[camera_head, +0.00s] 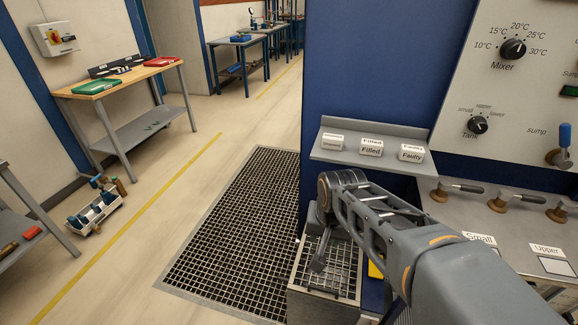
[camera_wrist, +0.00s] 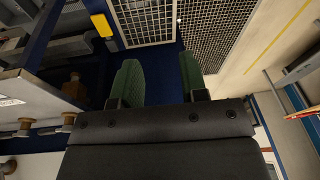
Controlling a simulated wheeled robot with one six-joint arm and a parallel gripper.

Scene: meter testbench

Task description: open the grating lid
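The grating lid (camera_head: 343,278) is a light metal grid on top of a grey box beside the blue cabinet. It lies flat and looks closed. It also shows at the top of the wrist view (camera_wrist: 148,22). My gripper (camera_wrist: 160,75) has two green-padded fingers standing apart with nothing between them. In the head view my gripper (camera_head: 319,262) is over the left part of the lid, partly hidden by my arm. I cannot tell how far above the lid it is. My arm covers part of the box's right side.
A large dark floor grating (camera_head: 235,235) lies left of the box. The blue cabinet (camera_head: 345,70) stands behind it, with a shelf of labelled blocks (camera_head: 371,147). Valves (camera_head: 499,202) are at the right. A workbench (camera_head: 120,80) and tool carrier (camera_head: 95,208) are at the left.

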